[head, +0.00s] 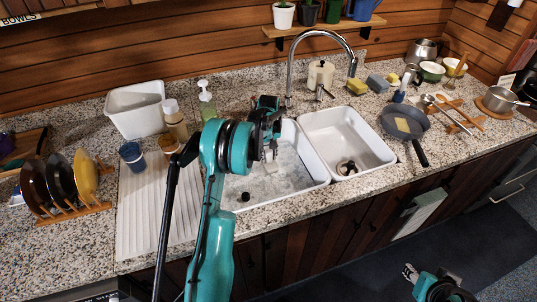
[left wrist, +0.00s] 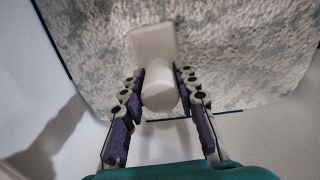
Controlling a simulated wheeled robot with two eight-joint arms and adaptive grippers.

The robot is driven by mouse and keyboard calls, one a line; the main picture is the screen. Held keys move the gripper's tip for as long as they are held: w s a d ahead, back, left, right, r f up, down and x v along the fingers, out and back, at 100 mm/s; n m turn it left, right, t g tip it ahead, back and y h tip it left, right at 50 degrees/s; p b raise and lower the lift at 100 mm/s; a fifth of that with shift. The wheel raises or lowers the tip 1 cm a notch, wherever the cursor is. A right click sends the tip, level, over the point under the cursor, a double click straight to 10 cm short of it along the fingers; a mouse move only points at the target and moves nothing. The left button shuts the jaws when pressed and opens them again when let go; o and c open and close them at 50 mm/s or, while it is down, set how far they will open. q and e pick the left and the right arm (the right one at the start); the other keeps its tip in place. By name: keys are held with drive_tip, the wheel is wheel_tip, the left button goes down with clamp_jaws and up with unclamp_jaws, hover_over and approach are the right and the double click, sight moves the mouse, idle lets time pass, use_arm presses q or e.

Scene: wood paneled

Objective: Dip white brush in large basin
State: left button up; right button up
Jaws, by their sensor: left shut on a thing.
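My left gripper (head: 268,140) is over the large basin (head: 313,165), the left one of two white sinks, which holds a pale, mottled, foamy-looking fill. In the left wrist view my left gripper (left wrist: 160,80) is shut on the handle of the white brush (left wrist: 160,97). The brush's wider end points away from the gripper, against the mottled fill. I cannot tell whether it touches the fill. In the head view the brush is mostly hidden by the gripper.
The tall faucet (head: 320,34) arches behind the basins. The small basin (head: 345,130) is to the right. A pan (head: 405,122) lies farther right. A ribbed drainboard (head: 145,215), jars, a soap bottle (head: 206,100) and a plate rack (head: 75,210) stand left.

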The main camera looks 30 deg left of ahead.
use_arm(q)
drive_tip(key=shift+f+b, duration=0.45)
drive_tip(key=shift+f, duration=0.05)
idle(2.0)
drive_tip(key=shift+r, duration=0.15)
drive_tip(key=shift+r+p, duration=2)
drive_tip(key=shift+r, duration=1.35)
drive_tip(key=shift+r, duration=0.1)
